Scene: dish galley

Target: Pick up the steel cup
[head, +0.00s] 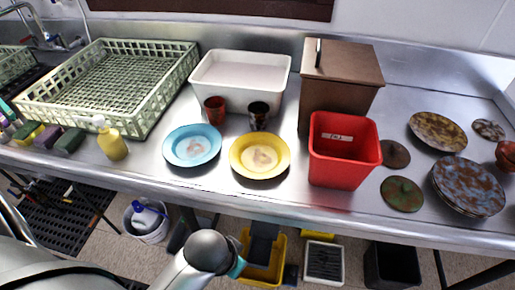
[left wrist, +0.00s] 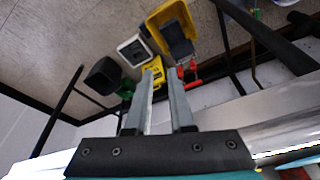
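Two small cups stand on the steel counter in front of the white tub in the head view. One is a dark cup with a shiny, mottled surface (head: 259,115), which looks like the steel cup. The other is a red-brown cup (head: 215,109) to its left. A yellow plate is just in front of the dark cup. My left gripper (left wrist: 161,73) shows in the left wrist view with its two grey fingers apart and nothing between them. In the head view my left arm is below the counter's front edge, well away from the cups. My right gripper is not in view.
A blue plate (head: 192,146) and the yellow plate (head: 237,166) lie near the front edge. A white tub (head: 240,99), brown box (head: 324,107) and red bin (head: 342,172) stand right and behind. A green rack (head: 153,112) is left. Bins sit on the floor below.

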